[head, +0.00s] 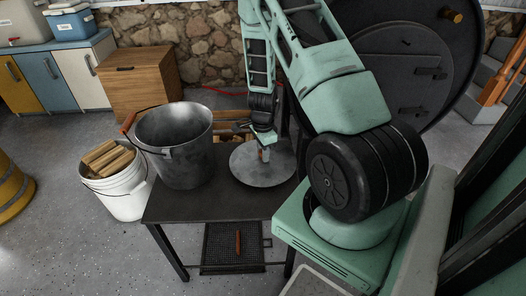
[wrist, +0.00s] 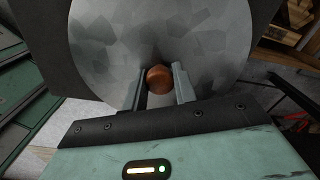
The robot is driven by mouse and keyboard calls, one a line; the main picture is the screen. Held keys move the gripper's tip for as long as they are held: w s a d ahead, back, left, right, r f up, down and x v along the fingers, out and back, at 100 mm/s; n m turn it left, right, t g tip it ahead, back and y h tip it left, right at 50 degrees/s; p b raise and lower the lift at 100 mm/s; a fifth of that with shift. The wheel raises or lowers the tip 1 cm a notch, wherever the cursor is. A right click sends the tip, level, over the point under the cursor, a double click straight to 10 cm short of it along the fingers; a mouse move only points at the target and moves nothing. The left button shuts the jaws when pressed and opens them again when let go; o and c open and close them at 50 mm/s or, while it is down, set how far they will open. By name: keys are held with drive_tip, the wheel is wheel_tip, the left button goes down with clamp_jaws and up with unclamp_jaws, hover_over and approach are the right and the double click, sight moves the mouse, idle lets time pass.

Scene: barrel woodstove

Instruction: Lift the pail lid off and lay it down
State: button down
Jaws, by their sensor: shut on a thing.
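The pail lid (head: 262,168) is a round grey metal disc with a brown wooden knob (wrist: 159,79). In the head view it is at the right part of the dark table, apart from the pail; I cannot tell whether it touches the tabletop. My gripper (head: 264,152) is above the lid's middle. In the wrist view my gripper (wrist: 160,85) has a finger on each side of the knob, shut on it. The metal pail (head: 175,145) stands upright and open on the left of the table, its bail handle with a wooden grip (head: 130,123) hanging at the left.
The dark table (head: 215,207) has bare room along its front edge. A white bucket of split wood (head: 122,190) stands on the floor to the left. A large dark barrel stove (head: 400,60) is behind my arm. A wooden cabinet (head: 140,85) stands behind the pail.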

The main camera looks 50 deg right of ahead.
drive_tip(key=shift+f+b, duration=0.75)
drive_tip(key=shift+f, duration=0.25)
idle(0.3)
drive_tip(key=c, duration=1)
unclamp_jaws()
drive_tip(key=shift+c, duration=0.2)
drive_tip(key=shift+r, duration=0.15)
wheel_tip(320, 180, up, 17)
drive_tip(key=p, duration=0.4)
drive_tip(key=shift+p, duration=0.3)
drive_tip(key=shift+r, duration=0.1)
